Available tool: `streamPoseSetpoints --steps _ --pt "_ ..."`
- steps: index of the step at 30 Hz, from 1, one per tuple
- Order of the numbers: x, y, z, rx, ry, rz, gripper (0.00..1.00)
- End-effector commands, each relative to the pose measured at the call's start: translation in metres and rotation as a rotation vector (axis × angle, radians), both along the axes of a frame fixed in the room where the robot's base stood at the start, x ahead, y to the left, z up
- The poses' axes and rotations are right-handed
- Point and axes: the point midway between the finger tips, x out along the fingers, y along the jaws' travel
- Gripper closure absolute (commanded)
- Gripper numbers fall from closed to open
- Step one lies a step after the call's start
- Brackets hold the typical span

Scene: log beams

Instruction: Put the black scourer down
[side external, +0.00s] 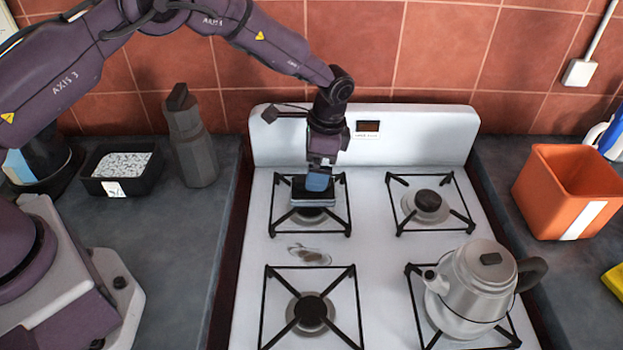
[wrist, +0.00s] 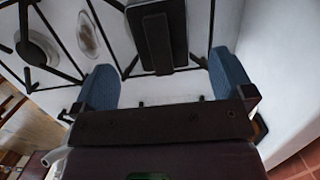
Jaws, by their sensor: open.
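The black scourer (wrist: 157,37) is a dark rectangular pad in the wrist view, over the back-left burner grate of the white stove. In the side view its dark side (side external: 300,188) shows by my fingers, partly hidden by them. My gripper (side external: 316,181) points down at that burner. In the wrist view my gripper (wrist: 163,80) has its two blue fingers wide apart, with the scourer just ahead of the gap between them. I cannot tell whether the scourer touches the grate or a finger.
A brown stain (side external: 310,254) marks the stove top (side external: 374,270) between the left burners. A steel kettle (side external: 474,285) stands on the front-right burner. The back-right (side external: 428,203) and front-left (side external: 310,310) burners are free. An orange bin (side external: 545,195) stands right; a black tray (side external: 147,183) and grey bottle (side external: 190,140) stand left.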

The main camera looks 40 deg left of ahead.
Motion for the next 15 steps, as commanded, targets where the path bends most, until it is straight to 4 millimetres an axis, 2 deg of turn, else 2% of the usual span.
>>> streamPoseSetpoints --steps 1,6,10,15 --pt "0.002 -0.002 0.012 -0.001 -0.004 0.000 0.01" --pt "0.005 -0.005 0.038 -0.001 -0.002 -0.001 0.01" --pt "0.006 -0.007 0.049 -0.002 -0.001 -0.001 0.01" --pt "0.006 -0.007 0.052 -0.001 0.001 -0.001 0.01"
